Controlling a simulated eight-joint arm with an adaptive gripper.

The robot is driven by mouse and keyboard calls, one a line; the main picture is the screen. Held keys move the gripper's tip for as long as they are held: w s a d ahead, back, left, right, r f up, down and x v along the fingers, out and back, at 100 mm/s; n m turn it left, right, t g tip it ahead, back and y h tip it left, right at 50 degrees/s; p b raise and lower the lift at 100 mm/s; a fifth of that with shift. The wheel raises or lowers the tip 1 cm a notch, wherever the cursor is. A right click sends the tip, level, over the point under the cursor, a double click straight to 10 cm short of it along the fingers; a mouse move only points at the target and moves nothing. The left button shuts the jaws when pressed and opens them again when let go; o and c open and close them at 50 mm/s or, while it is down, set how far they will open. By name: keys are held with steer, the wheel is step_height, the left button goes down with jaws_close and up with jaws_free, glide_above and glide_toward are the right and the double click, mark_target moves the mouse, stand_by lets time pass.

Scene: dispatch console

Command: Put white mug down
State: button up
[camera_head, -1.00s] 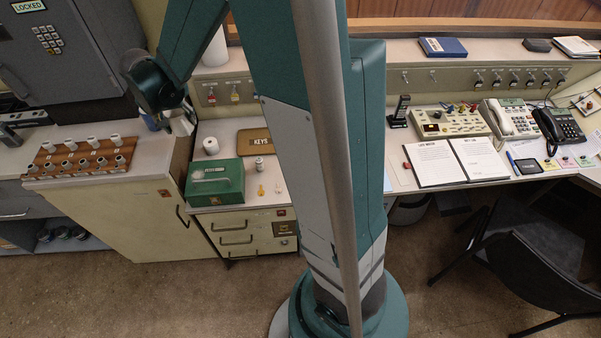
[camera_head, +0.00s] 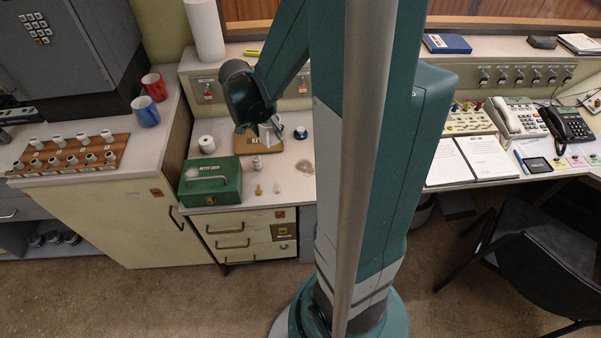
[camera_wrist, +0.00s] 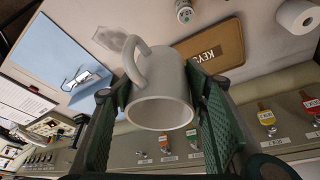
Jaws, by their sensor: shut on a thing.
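The white mug (camera_wrist: 160,100) is between the two green-padded fingers of my gripper (camera_wrist: 155,85) in the wrist view. The fingers are shut on its sides. Its round opening faces the wrist camera and its handle points up and left. In the head view my gripper (camera_head: 268,132) is over the back of the middle counter (camera_head: 290,182), by the brown KEYS tray (camera_head: 240,146). The mug is hard to make out there. I cannot tell its exact height above the counter.
A red mug (camera_head: 154,87) and a blue mug (camera_head: 145,111) stand on the left counter.

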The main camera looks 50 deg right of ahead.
steer(key=s+d+f+m+g+b, duration=0.1)
steer(key=s+d+f+m+b, duration=0.1)
steer(key=s, duration=0.7)
steer(key=d+f+m, duration=0.1)
steer(key=d, duration=0.1)
steer(key=shift+s+d+f, duration=0.3)
steer(key=shift+f+b, duration=1)
steer(key=shift+f, duration=1.95)
steer(key=shift+f+b, duration=0.7)
steer(key=shift+f, duration=1.35)
steer(key=shift+f, duration=0.15)
steer(key=o, duration=1)
